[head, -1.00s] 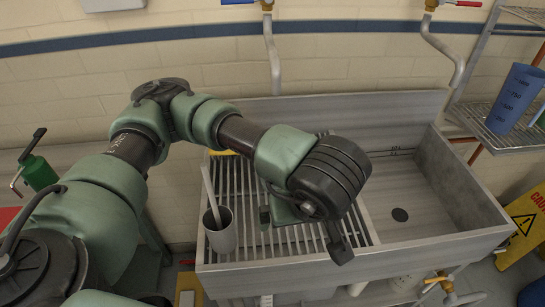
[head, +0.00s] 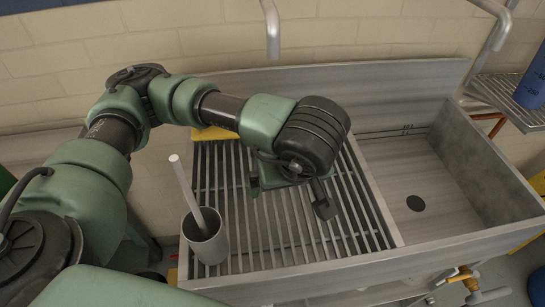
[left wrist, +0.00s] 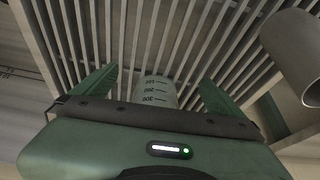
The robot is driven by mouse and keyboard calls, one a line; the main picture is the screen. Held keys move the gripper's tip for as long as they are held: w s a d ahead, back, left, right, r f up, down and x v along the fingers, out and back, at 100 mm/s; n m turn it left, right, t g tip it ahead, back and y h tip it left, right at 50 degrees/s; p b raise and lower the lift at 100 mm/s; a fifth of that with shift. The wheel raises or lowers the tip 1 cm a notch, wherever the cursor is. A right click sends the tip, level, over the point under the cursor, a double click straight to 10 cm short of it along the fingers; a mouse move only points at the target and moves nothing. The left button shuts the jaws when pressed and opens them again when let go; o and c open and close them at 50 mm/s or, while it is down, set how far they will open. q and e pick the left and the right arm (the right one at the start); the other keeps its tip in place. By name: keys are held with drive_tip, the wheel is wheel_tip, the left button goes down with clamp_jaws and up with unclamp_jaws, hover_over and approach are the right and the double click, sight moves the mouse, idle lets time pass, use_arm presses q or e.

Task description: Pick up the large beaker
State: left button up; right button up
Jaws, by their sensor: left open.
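A pale graduated beaker (left wrist: 157,92) with dark number marks shows in the left wrist view, between my two fingers and over the slatted rack. Part of it is hidden behind the gripper body, and I cannot tell whether the fingers touch it. In the head view it is hidden behind my wrist. My left gripper (head: 290,196) is open, with its fingers pointing down above the rack, one on each side of the beaker. A taller blue graduated vessel (head: 532,80) stands on the wire shelf at the far right, cut off by the picture edge.
A grey metal cup (head: 205,242) holding a pale rod (head: 184,185) stands on the rack (head: 270,245), left of my gripper. A yellow item (head: 216,133) lies at the rack's back left. The sink basin (head: 400,175) to the right is empty. A wire shelf (head: 505,98) adjoins the sink.

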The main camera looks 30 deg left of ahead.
use_arm(q)
drive_tip(key=w+a, duration=0.3)
drive_tip(key=shift+r+p, duration=0.1)
drive_tip(key=shift+p, duration=0.2)
drive_tip(key=shift+w+a, duration=0.35)
drive_tip(key=shift+w, duration=0.1)
drive_tip(key=w+a, duration=0.1)
drive_tip(key=w+a+p, duration=0.1)
drive_tip(key=w+a, duration=0.1)
drive_tip(key=shift+f, duration=0.25)
drive_tip(key=shift+w+f+p, duration=0.15)
drive_tip(key=shift+f+p, duration=0.15)
drive_tip(key=shift+f, duration=0.05)
drive_tip(key=c, duration=2.1)
drive_tip(key=shift+o, duration=0.2)
drive_tip(key=shift+r, duration=0.15)
